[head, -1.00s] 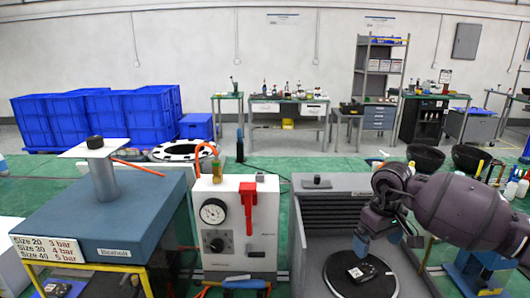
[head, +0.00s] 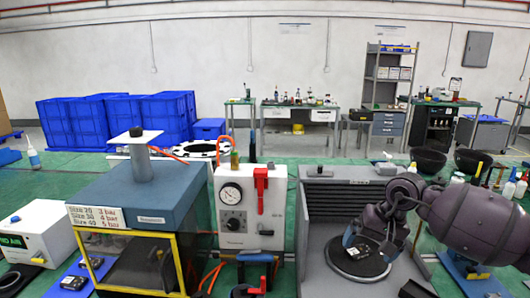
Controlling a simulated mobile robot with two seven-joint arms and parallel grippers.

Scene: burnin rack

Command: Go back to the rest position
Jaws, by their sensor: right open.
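My right gripper (head: 368,245) is open. It comes in from the right on a dark purple arm, and its light-blue fingertips hang over a round black plate (head: 345,268). A small dark part (head: 360,254) with a light mark lies on that plate, beneath the fingers and apparently not held. I cannot tell the exact gap between the fingers and the part. My left gripper is not in view.
A white panel (head: 232,222) with a gauge and red lever stands left of the plate. Further left is a blue-topped press stand (head: 150,190) with a yellow frame. A white box (head: 38,232) and a blue mat (head: 68,290) are at far left. Black bowls (head: 428,160) are at right.

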